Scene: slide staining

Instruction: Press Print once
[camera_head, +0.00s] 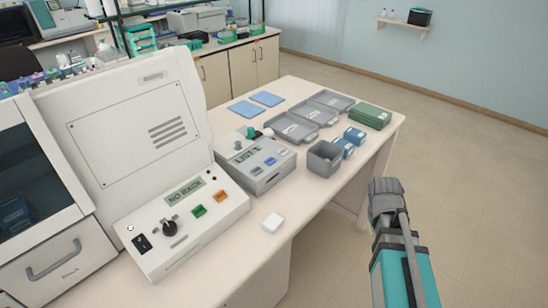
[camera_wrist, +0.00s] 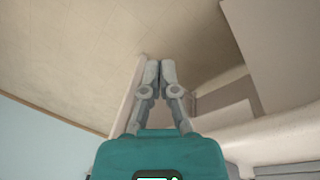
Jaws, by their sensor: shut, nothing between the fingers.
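A small grey device (camera_head: 258,162) stands on the white bench in the head view. The button labels are too small to read, so I cannot tell which is Print. My gripper (camera_wrist: 158,68) shows in the wrist view with its two grey fingers together and empty. In the head view my arm is right of the bench, clear of the device.
A grey bin (camera_head: 324,158), blue boxes, grey trays and a green box (camera_head: 370,116) occupy the bench's far right. The floor (camera_head: 475,190) to the right is clear.

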